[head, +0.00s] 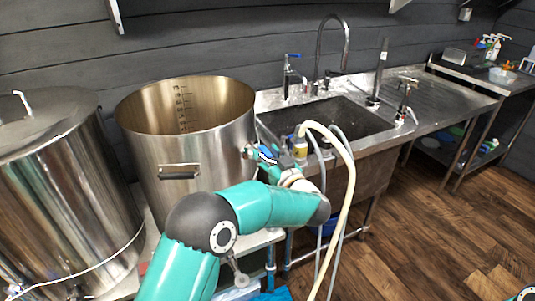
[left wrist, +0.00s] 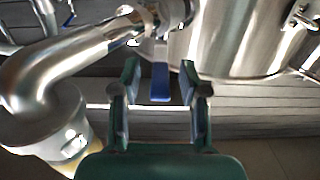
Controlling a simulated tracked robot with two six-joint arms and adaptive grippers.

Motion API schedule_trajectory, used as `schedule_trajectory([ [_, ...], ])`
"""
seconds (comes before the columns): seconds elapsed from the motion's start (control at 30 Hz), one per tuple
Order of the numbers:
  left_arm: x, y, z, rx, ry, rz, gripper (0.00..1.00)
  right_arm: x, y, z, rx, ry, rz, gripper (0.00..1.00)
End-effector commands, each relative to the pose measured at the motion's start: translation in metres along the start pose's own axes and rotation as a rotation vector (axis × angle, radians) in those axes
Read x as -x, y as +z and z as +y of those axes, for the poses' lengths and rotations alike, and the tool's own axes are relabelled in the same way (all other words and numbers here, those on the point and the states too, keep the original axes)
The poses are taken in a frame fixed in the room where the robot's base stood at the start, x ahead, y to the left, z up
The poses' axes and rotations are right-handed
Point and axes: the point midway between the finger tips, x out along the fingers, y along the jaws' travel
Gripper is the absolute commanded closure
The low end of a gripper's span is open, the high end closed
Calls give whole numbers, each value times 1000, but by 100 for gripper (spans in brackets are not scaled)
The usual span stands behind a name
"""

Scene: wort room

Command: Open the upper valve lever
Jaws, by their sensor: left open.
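The blue valve lever (left wrist: 160,84) shows in the left wrist view, below a steel valve body (left wrist: 160,20) beside the large pot. It lies between the two fingers of my left gripper (left wrist: 159,73), which is open. A gap shows on each side of the lever, and I see no contact. In the head view my left gripper (head: 268,164) is at the right side of the open steel pot (head: 160,155). A small blue part (head: 266,154) shows there, partly covered by the gripper.
A thick curved steel pipe (left wrist: 65,58) is close on the left in the wrist view. In the head view, a cream hose (head: 348,175) hangs just right of the gripper, before the sink (head: 345,118).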

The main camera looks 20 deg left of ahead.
Motion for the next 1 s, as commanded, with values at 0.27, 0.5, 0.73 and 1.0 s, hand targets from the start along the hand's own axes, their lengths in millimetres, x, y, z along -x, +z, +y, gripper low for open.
schedule_trajectory([
  [0.27, 49, 0, 1, -1, 5, 1, 56, 0, 0, 0, 0, 0, 0, 34],
  [0.5, 93, 0, 1, -1, 3, 1, 56, 0, 0, 0, 0, 0, 0, 34],
  [0.73, 110, 0, 0, 0, 0, 1, 56, 0, 0, 0, 0, 0, 0, 34],
  [1.0, 111, 1, 0, 0, 0, 1, 58, 0, 0, 0, 0, 0, -1, 34],
])
